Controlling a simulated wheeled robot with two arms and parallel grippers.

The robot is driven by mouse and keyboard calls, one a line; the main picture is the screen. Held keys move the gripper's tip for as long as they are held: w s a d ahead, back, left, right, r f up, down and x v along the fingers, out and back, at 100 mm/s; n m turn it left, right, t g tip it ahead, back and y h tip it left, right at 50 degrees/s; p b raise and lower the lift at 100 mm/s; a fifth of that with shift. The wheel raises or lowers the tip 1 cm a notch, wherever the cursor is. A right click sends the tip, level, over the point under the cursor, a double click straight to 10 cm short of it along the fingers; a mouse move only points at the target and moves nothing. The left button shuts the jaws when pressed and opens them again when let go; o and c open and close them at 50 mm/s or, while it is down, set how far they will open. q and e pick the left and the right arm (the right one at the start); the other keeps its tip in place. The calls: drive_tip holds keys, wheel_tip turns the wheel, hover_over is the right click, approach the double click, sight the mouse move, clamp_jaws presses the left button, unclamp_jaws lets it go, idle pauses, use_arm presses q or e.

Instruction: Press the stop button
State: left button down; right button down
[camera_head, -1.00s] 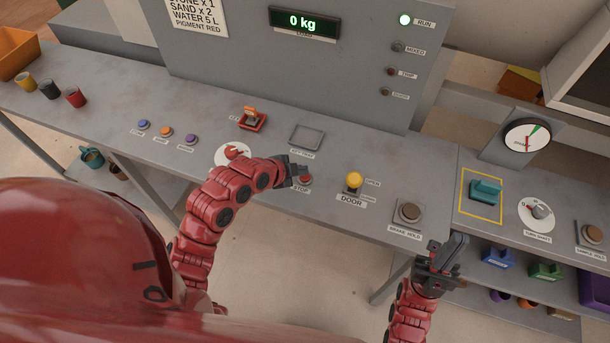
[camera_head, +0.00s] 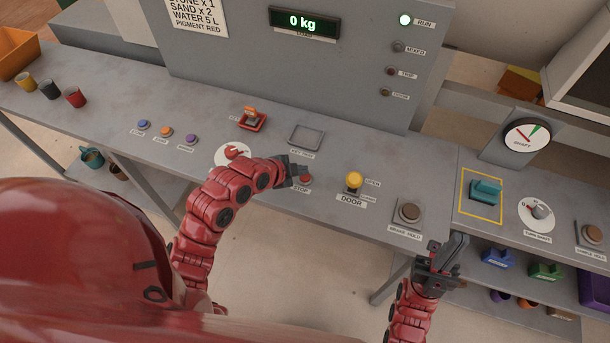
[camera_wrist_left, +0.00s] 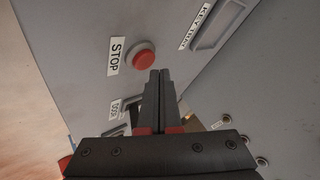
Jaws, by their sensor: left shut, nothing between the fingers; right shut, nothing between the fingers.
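The red stop button (camera_head: 306,178) sits on the grey console beside a white STOP label, partly hidden by my left gripper in the head view. In the left wrist view the button (camera_wrist_left: 145,59) shows whole, with the STOP label (camera_wrist_left: 115,56) to its left. My left gripper (camera_head: 302,172) is shut and empty, its fingertips right by the button; in the left wrist view the tips (camera_wrist_left: 160,73) are just below and right of it. I cannot tell whether they touch. My right gripper (camera_head: 460,243) is shut and empty in front of the console's right part.
A yellow door knob (camera_head: 354,181) and a brown brake button (camera_head: 409,213) lie right of the stop button. A red dial (camera_head: 235,152) is to the left, an empty key tray (camera_head: 306,136) behind. The RUN lamp (camera_head: 405,20) is lit green; the display (camera_head: 304,22) reads 0 kg.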

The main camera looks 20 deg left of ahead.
sight(302, 178)
idle(0.3)
use_arm(q)
drive_tip(key=shift+f+b, duration=0.45)
drive_tip(key=shift+b, duration=0.1)
drive_tip(key=shift+f+b, duration=0.5)
drive_tip(key=shift+b, duration=0.05)
idle(0.5)
drive_tip(key=shift+r, duration=0.1)
drive_tip(key=shift+r+p, duration=0.45)
drive_tip(key=shift+r, duration=0.4)
drive_tip(key=shift+r, duration=0.15)
drive_tip(key=shift+r+p, duration=1.25)
drive_tip(key=shift+r, duration=1.15)
drive_tip(key=shift+w, duration=0.1)
